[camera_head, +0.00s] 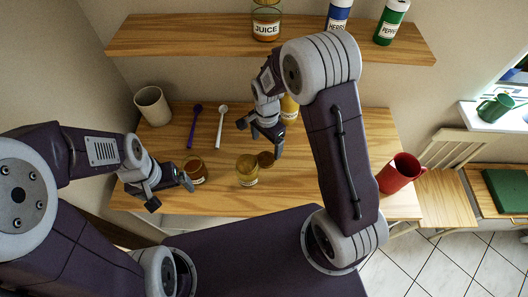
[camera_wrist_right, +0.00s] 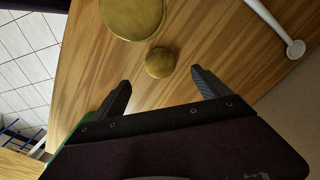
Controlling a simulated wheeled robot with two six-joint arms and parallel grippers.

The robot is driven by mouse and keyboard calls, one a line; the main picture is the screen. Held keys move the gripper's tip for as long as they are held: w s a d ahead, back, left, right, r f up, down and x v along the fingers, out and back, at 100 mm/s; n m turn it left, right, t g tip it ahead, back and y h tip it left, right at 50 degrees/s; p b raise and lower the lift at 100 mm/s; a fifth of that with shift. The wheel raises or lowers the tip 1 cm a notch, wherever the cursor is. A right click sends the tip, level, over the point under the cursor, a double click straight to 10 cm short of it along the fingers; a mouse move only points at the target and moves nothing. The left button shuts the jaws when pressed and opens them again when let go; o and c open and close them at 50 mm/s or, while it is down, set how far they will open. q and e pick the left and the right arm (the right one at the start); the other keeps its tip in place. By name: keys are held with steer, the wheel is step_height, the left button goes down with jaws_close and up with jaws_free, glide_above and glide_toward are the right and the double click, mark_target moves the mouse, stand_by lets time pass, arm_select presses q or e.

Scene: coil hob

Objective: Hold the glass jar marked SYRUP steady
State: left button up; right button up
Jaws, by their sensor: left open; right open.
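Two small glass jars stand on the wooden table; their labels are too small to read, so I cannot tell which is marked SYRUP. The amber-brown jar (camera_head: 195,172) is just beyond and right of my left gripper (camera_head: 171,193), which is open and apart from it. The yellowish jar (camera_head: 247,172) stands in the middle. A small brown round thing (camera_head: 265,159) is beside it. My right gripper (camera_head: 259,138) is open and empty above the table. In the right wrist view a small gold disc (camera_wrist_right: 159,63) and a larger one (camera_wrist_right: 133,15) lie ahead of its fingers.
Another yellow labelled container (camera_head: 289,108) is partly hidden behind my right arm. A beige mug (camera_head: 153,106), purple spoon (camera_head: 194,125) and white spoon (camera_head: 221,126) are at the back left. A red mug (camera_head: 399,173) stands at the right edge. A shelf (camera_head: 190,36) holds the JUICE jar (camera_head: 266,20).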

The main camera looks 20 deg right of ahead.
mark_target(268, 160)
steer(key=shift+s+f, duration=0.15)
steer(key=shift+f, duration=0.4)
step_height(268, 160, down, 2)
steer(key=shift+f+p, duration=0.1)
steer(key=shift+p, duration=0.35)
steer(key=shift+s+d+f, duration=0.15)
steer(key=shift+s+d, duration=0.05)
steer(key=shift+d, duration=0.1)
arm_select(q)
steer(key=shift+s+d+r, duration=0.35)
steer(key=shift+r, duration=0.3)
arm_select(e)
steer(key=shift+a, duration=0.1)
